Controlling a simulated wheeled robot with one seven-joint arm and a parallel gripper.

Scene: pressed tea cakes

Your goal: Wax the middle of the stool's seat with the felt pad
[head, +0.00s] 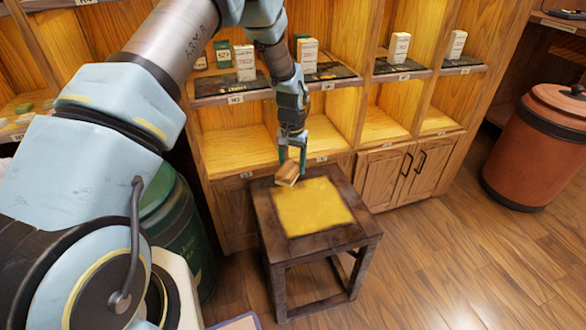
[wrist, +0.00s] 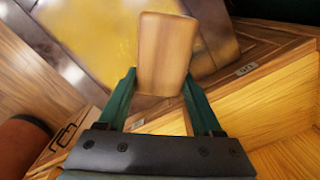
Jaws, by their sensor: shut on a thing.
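The stool (head: 268,219) is dark wood and stands upright on the floor in front of the shelves. The middle of its seat shows a yellow square area (head: 315,207), which also appears in the wrist view (wrist: 100,45). My gripper (head: 292,163) is above the back left part of the seat, shut on the felt pad (head: 287,174). The pad has a light brown wooden block, seen between the two green fingers in the wrist view (wrist: 165,50). A pale layer shows along its lower edge in the head view. I cannot tell whether the pad touches the seat.
Wooden shelves with small boxes (head: 245,62) and cupboard doors (head: 400,172) stand close behind the stool. A dark green drum (head: 180,235) is to its left, beside my arm. A lidded reddish-brown barrel (head: 535,150) stands at the right. The floor right of the stool is clear.

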